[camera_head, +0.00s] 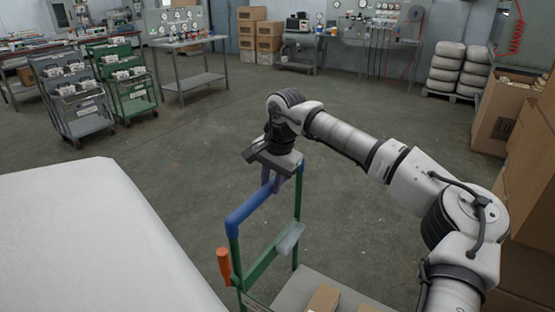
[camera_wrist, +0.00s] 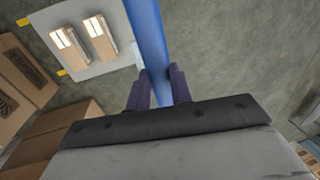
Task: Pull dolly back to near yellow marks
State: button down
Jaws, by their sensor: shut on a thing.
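The dolly has a green frame (camera_head: 262,266), a blue handle bar (camera_head: 250,206) and a grey platform (camera_head: 290,293). My gripper (camera_head: 271,181) is shut on the blue handle bar, with one finger on each side of it in the wrist view (camera_wrist: 158,90). Small brown boxes (camera_wrist: 72,46) with white labels lie on the platform. Two yellow marks show on the floor in the wrist view, one at the top left (camera_wrist: 22,21) and one beside the platform's edge (camera_wrist: 62,73). I see no yellow marks in the head view.
A large white surface (camera_head: 90,240) lies left of the dolly. Cardboard boxes (camera_head: 525,190) are stacked along the right. Green and grey carts (camera_head: 75,100) stand at the back left. Workbenches line the far wall. The floor (camera_head: 200,150) beyond the dolly is open.

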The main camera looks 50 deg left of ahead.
jog(key=shift+a+r, duration=0.1)
jog(key=shift+a, duration=0.1)
jog(key=c, duration=1.3)
grip_release()
jog(key=shift+s+a, duration=0.1)
jog(key=shift+a, duration=0.05)
jog(key=shift+o, duration=0.2)
jog(key=shift+r, duration=0.15)
notch_tip(320, 180, up, 13)
jog(key=d, duration=0.2)
jog(key=shift+w+d, duration=0.4)
